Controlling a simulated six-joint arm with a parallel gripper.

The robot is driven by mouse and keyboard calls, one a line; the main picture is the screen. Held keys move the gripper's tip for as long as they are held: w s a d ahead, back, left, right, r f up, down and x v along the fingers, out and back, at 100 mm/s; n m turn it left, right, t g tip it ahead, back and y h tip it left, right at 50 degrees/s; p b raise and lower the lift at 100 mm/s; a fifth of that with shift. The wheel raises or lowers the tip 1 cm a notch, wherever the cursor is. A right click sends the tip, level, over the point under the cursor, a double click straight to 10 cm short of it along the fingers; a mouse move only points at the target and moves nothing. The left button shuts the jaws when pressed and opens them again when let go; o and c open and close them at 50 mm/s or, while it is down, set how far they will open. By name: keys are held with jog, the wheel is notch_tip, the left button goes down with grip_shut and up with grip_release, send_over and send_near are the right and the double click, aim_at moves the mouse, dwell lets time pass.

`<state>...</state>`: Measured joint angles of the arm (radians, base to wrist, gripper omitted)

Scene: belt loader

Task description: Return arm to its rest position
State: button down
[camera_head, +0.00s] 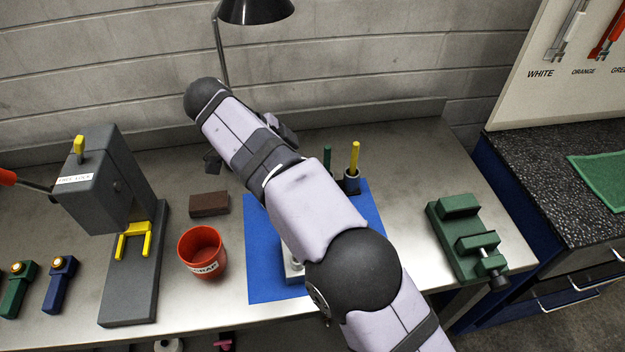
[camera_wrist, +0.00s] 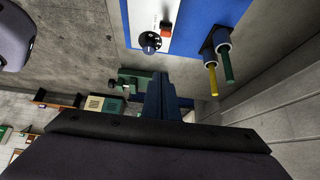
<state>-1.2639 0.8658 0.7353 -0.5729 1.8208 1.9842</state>
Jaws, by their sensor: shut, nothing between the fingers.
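My arm reaches from the lower right up and left across the workbench in the head view, above the blue mat (camera_head: 262,280). My gripper is mostly hidden behind the arm there. In the wrist view my gripper (camera_wrist: 158,97) shows its dark fingers together, with nothing visible between them. The fingers point out over the bench and touch nothing that I can see. The blue mat also shows at the top of the wrist view (camera_wrist: 205,15).
A grey press (camera_head: 110,180), brown block (camera_head: 209,204) and red scrap cup (camera_head: 188,250) stand left of the arm. A green vise (camera_head: 465,240) stands right. A black lamp (camera_head: 255,8) hangs above the back.

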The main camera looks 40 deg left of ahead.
dwell(0.4)
jog(key=w+d+f+n+g, duration=0.1)
jog(key=w+d+f+n, duration=0.15)
jog(key=d, duration=0.45)
jog(key=w+d+f+n+g+y, duration=0.1)
jog(key=w+d+g, duration=0.1)
jog(key=w+d, duration=0.35)
jog(key=w+d+f+n+g, duration=0.1)
jog(key=d+f+n, duration=0.1)
jog(key=d, duration=0.7)
jog(key=s+d+f+n+y, duration=0.1)
jog(key=s+d+f, duration=0.2)
jog(key=d, duration=0.4)
jog(key=s+d+f+n+y, duration=0.1)
jog(key=s+d+f, duration=0.2)
jog(key=s+d, duration=0.3)
jog(key=s+d+f+n+g+y, duration=0.1)
jog(key=s+d+f+y, duration=0.1)
jog(key=s+d, duration=0.3)
jog(key=d+f, duration=0.1)
jog(key=d, duration=0.1)
jog(key=shift+d, duration=0.4)
jog(key=shift+s+f+n, duration=0.1)
jog(key=shift+n, duration=0.15)
